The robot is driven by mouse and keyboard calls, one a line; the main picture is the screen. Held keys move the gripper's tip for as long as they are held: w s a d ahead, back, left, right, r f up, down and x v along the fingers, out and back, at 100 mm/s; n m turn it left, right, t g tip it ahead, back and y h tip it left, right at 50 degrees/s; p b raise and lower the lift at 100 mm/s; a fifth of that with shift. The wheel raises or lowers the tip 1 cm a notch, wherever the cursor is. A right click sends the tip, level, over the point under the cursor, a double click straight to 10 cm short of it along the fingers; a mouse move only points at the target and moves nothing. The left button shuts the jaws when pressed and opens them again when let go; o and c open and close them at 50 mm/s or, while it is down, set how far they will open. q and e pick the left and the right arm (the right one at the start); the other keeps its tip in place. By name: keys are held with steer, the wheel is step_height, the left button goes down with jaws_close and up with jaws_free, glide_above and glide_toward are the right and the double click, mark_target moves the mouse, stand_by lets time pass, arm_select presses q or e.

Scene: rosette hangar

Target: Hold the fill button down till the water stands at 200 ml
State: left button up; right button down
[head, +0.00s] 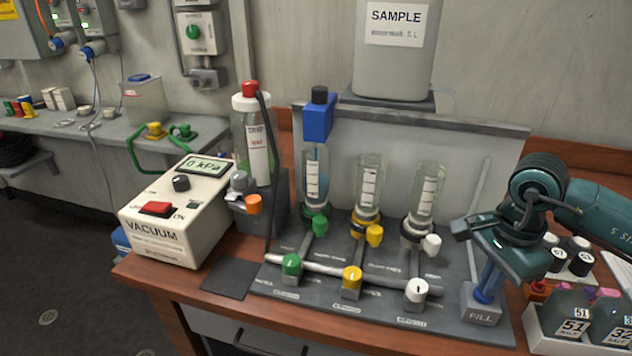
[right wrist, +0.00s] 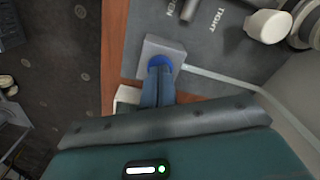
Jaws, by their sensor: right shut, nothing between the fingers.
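The fill button is a blue disc (head: 484,296) on a grey box marked FILL (head: 481,311) at the right end of the filter rig. My right gripper (head: 487,288) is shut and empty, pointing down with its fingertips at the button. In the right wrist view the closed fingers (right wrist: 158,85) overlap the blue button (right wrist: 161,62); whether it is pressed in cannot be told. Three clear graduated funnels stand left of it: left (head: 316,178), middle (head: 370,185) and right (head: 427,190). The left one shows a bluish tint; no water level is readable. My left gripper is out of view.
A vacuum pump (head: 178,215) reading 0 kPa and a trap bottle (head: 255,140) stand at left. Green, yellow and white valves line the pipe (head: 330,275). A SAMPLE tank (head: 396,60) stands behind. A bottle crate (head: 575,342) is close at right.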

steer(key=shift+a+r, duration=0.1)
steer(key=shift+r, duration=0.15)
steer(key=shift+r+p, duration=2)
steer(key=shift+r, duration=1.15)
